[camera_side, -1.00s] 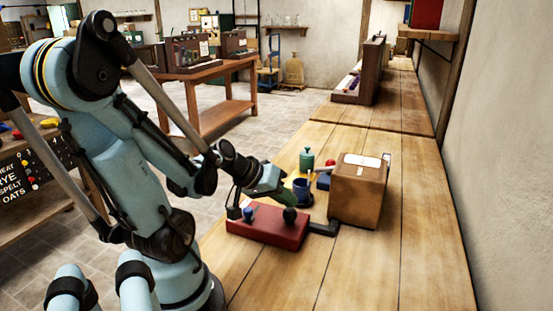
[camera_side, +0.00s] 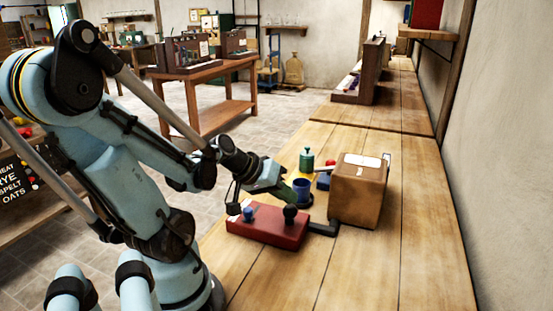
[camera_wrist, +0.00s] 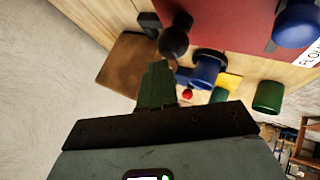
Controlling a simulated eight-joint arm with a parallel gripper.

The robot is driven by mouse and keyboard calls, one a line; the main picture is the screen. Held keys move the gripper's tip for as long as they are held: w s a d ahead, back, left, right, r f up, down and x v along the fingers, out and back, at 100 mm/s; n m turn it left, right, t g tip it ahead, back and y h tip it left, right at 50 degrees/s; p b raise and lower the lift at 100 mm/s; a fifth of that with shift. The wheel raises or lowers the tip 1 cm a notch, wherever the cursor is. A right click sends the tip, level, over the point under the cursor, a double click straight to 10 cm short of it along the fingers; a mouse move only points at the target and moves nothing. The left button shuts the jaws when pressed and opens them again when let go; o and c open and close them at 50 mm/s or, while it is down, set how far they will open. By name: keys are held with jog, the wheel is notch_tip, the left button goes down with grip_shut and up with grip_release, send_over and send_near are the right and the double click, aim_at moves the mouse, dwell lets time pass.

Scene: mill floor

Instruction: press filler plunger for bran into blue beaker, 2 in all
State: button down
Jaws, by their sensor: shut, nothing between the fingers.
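The red filler box (camera_side: 266,226) lies on the bench with two round-topped plungers. A blue plunger (camera_side: 248,214) is at its left and a black plunger (camera_side: 290,211) at its right; both stand up. In the wrist view, a label by the blue plunger (camera_wrist: 297,25) partly reads "FLOU"; no label shows at the black plunger (camera_wrist: 176,38). The blue beaker (camera_side: 302,188) stands upright just behind the box; its contents cannot be seen. It also shows in the wrist view (camera_wrist: 207,70). My gripper (camera_side: 287,192) is shut and empty, above and behind the black plunger, apart from it.
A brown carton (camera_side: 359,190) stands right of the beaker. A green bottle (camera_side: 306,160), a small red ball (camera_side: 330,163) and a small blue block (camera_side: 323,181) are behind. A dark bracket (camera_side: 323,229) juts from the box's right end. The front right bench is clear.

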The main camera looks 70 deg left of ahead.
aim_at(286, 207)
jog(key=shift+r, duration=0.6)
jog(key=shift+r, duration=2.5)
dwell(0.6)
notch_tip(286, 207, up, 4)
jog(key=shift+f, duration=0.1)
dwell(0.4)
jog(key=shift+f, duration=4.4)
jog(key=shift+f, duration=0.2)
